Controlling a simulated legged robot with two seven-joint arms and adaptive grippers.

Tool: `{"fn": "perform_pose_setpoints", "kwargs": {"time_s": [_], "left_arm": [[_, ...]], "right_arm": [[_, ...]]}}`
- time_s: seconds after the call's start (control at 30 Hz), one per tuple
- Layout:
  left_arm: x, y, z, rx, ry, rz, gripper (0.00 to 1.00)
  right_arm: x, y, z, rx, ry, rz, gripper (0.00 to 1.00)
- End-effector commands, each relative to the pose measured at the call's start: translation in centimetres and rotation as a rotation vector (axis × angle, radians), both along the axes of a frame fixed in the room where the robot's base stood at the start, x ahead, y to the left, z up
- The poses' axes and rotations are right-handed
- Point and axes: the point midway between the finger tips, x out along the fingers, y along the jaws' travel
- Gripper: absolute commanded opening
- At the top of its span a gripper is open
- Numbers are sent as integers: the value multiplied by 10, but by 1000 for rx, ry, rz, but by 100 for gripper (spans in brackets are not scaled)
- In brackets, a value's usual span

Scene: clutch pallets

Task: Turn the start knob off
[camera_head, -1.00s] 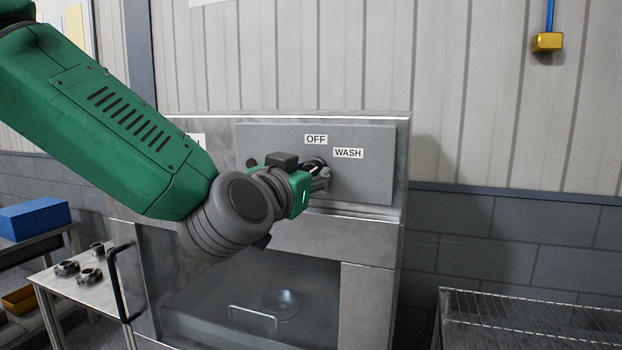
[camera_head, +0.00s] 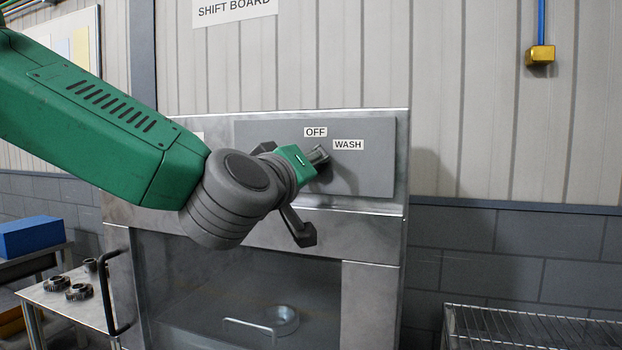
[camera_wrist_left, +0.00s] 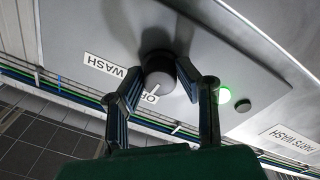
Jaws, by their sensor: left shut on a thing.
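The start knob (camera_wrist_left: 158,66) is dark and round, on the grey control panel (camera_head: 270,135) of a steel washer. In the left wrist view its pale pointer mark lies towards the OFF label (camera_wrist_left: 150,97); the WASH label (camera_wrist_left: 103,65) is to the left of it. In the head view the OFF label (camera_head: 315,132) and WASH label (camera_head: 348,144) show, but my gripper mostly hides the knob. My left gripper (camera_head: 319,154) is at the panel, tilted. In the wrist view its fingers (camera_wrist_left: 165,78) are on both sides of the knob, shut on it.
A lit green light (camera_wrist_left: 224,95) and a dark button (camera_wrist_left: 243,105) sit beside the knob. Below are the washer's window and black door handle (camera_head: 112,290). A table (camera_head: 60,300) with metal parts stands left, a wire rack (camera_head: 530,325) right.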

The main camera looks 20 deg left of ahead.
Motion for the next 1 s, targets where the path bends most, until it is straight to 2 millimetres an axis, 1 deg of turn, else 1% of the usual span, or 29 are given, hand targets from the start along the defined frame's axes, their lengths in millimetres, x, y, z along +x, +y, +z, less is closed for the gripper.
{"fn": "perform_pose_setpoints", "kwargs": {"time_s": [0.03,0.33,0.8,0.83,0.87,1.0], "left_arm": [[-1,-1,-6,-20,10,-3,0],[-1,-1,-6,-104,16,-2,0],[-1,-1,-6,-115,18,-2,0],[-1,-1,-6,-115,18,-2,39],[-1,-1,-6,-115,18,-2,49],[0,-1,-4,-115,13,-1,49]], "right_arm": [[0,0,-4,0,0,0,40],[0,0,-10,0,0,0,40],[0,0,-10,0,0,0,40],[0,0,-10,0,0,0,40],[0,0,-10,0,0,0,40],[0,0,-10,0,0,0,40]]}}
